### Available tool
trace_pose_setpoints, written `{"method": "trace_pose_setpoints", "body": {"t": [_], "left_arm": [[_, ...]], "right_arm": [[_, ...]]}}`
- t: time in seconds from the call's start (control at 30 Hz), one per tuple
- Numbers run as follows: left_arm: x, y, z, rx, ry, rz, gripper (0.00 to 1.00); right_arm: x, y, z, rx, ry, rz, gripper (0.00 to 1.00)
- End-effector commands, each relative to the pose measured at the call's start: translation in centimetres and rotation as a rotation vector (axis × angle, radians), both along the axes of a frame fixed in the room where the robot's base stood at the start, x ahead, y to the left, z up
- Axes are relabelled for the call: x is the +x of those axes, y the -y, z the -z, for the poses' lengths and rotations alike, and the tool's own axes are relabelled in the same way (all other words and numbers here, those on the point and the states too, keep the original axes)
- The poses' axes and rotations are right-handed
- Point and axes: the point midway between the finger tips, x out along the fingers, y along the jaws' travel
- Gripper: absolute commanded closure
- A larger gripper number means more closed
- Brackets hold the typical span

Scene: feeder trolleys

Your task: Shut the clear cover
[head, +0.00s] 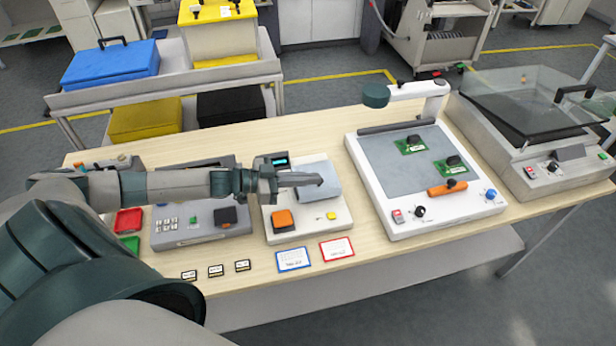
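The clear cover (520,92) is a see-through panel with a black handle (575,93), on the grey machine (563,172) at the right end of the table. It looks raised and tilted above the machine's body; its exact angle is hard to tell. My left gripper (318,181) reaches in from the left, above the small white device in the middle of the table, well to the left of the cover. Its fingers show edge-on, so their opening cannot be told. It holds nothing that I can see. My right gripper is out of view.
A white machine (430,222) with a grey bed, green boards and an overhead arm stands between my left gripper and the cover. A white device (300,228) and a grey keypad unit (190,237) sit left of it. Cards lie along the table's (345,272) front edge.

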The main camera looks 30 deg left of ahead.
Motion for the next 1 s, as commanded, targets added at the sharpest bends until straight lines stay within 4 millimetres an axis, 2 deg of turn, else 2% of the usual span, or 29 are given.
{"method": "trace_pose_setpoints", "body": {"t": [0.27,0.67,0.73,1.0], "left_arm": [[-0.1,0.0,-0.6,0.001,-0.003,0.0,1.0],[0.1,-0.3,-4.4,0.001,0.0,-0.003,1.0],[-0.5,-0.8,-3.7,0.001,-0.003,-0.004,1.0],[-2.8,-2.9,-4.4,0.003,-0.003,-0.005,1.0]], "right_arm": [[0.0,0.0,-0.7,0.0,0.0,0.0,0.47],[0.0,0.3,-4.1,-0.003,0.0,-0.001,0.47],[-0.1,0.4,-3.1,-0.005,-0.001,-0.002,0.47],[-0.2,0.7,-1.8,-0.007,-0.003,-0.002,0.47]]}}
